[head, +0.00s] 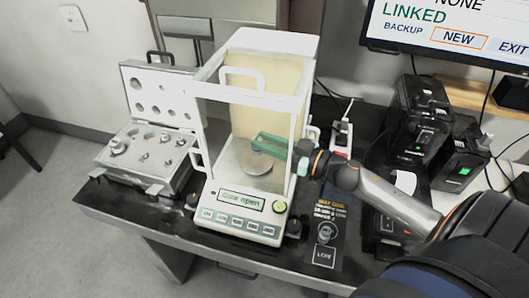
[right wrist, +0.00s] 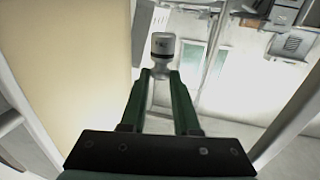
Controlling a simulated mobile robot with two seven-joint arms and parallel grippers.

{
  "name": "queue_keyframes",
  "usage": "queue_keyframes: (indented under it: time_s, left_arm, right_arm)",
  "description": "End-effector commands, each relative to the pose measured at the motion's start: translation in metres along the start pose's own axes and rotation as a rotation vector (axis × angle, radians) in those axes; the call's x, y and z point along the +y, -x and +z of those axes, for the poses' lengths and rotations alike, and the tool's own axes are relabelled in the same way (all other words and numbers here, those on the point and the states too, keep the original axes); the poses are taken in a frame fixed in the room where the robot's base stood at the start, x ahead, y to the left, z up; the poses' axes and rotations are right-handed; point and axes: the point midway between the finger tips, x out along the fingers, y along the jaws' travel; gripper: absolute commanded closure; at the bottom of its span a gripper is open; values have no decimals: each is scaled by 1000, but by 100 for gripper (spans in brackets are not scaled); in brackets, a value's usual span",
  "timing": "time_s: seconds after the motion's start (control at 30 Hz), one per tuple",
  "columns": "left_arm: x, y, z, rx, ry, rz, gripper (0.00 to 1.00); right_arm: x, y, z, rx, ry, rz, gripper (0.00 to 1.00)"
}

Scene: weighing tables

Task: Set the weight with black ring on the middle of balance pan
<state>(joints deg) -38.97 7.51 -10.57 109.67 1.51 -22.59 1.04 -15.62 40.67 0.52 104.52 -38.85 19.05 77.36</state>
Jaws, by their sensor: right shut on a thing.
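My right gripper (head: 262,141) reaches through the open right side of the glass balance (head: 238,200), above the round balance pan (head: 258,162). In the right wrist view its green fingers (right wrist: 160,85) are shut on a small silver weight (right wrist: 162,44) with a knob and a dark mark. My left gripper is not in view.
An open weight case (head: 145,160) with several silver weights stands left of the balance. A small metal piece (head: 325,232) sits on the black printed mat (head: 322,255) at the right. The balance display (head: 243,200) reads "door open". Black devices (head: 420,125) stand further right.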

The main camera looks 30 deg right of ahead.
Motion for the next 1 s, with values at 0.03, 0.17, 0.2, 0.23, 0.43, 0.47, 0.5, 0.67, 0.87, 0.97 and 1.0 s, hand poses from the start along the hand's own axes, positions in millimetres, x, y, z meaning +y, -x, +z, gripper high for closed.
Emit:
queue_keyframes:
  time_s: [0.03, 0.17, 0.2, 0.23, 0.43, 0.47, 0.5, 0.67, 0.87, 0.97, 1.0]
  left_arm:
    - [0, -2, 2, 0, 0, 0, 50]
    - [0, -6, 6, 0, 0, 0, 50]
    - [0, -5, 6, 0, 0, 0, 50]
    - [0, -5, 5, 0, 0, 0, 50]
    - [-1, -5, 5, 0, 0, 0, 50]
    - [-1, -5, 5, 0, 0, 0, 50]
    - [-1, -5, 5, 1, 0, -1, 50]
    - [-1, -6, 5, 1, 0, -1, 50]
    - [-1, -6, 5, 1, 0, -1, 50]
    - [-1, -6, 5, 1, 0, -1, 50]
    - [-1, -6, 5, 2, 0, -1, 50]
  right_arm:
    - [0, 0, 7, 2, -2, 3, 100]
    - [0, 0, 27, 2, -4, 3, 100]
    - [0, -2, 29, 3, -3, 2, 100]
    - [0, -3, 30, 4, -2, 2, 100]
    - [-1, -4, 32, 1, 0, 0, 100]
    - [-1, -4, 32, 1, 0, 0, 100]
    - [-1, -4, 32, 1, 0, 0, 100]
    - [-1, -4, 35, -1, -1, 0, 67]
    - [-1, -4, 35, -1, -1, 0, 44]
    - [-1, -4, 35, -1, -1, 0, 40]
    - [-1, -4, 35, -1, -1, 0, 40]
